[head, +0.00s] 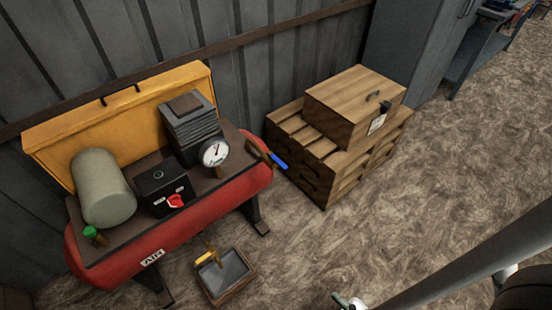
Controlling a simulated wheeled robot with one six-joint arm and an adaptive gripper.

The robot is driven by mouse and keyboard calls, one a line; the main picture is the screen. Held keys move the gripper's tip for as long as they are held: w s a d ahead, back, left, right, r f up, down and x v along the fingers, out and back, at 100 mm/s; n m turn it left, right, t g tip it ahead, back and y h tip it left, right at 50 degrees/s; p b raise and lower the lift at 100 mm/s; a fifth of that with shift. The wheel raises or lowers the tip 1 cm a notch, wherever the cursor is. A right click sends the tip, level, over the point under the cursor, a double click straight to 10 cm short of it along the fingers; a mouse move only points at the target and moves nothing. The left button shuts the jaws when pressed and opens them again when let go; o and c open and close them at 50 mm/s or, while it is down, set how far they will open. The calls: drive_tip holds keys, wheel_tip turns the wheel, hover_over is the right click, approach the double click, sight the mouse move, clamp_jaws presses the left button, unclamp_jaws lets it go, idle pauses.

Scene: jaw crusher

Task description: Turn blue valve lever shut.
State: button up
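The blue valve lever (279,161) is a short blue bar at the right end of the red air tank (160,238). It sits at the end of a short brownish pipe fitting (257,147) and points down and to the right, roughly in line with that fitting. Nothing touches the lever. A grey tube of my arm (460,258) crosses the lower right corner, well apart from the lever. I cannot make out my gripper's fingers in this view.
The compressor carries a round gauge (214,152), a black box with a red switch (163,187) and a grey cylinder (101,188). A wooden crate (352,105) on a slatted stack (318,168) stands right of the lever. A tray (238,287) lies in front. Floor at right is clear.

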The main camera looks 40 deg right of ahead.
drive_tip(key=w+d+f+n+t+h, duration=0.1)
drive_tip(key=w+d+f+n+t, duration=0.2)
drive_tip(key=w+n, duration=0.75)
drive_tip(key=n+y, duration=0.1)
drive_tip(key=n, duration=2.3)
approach(276, 158)
drive_tip(key=w, duration=1)
drive_tip(key=shift+c, duration=0.3)
clamp_jaws()
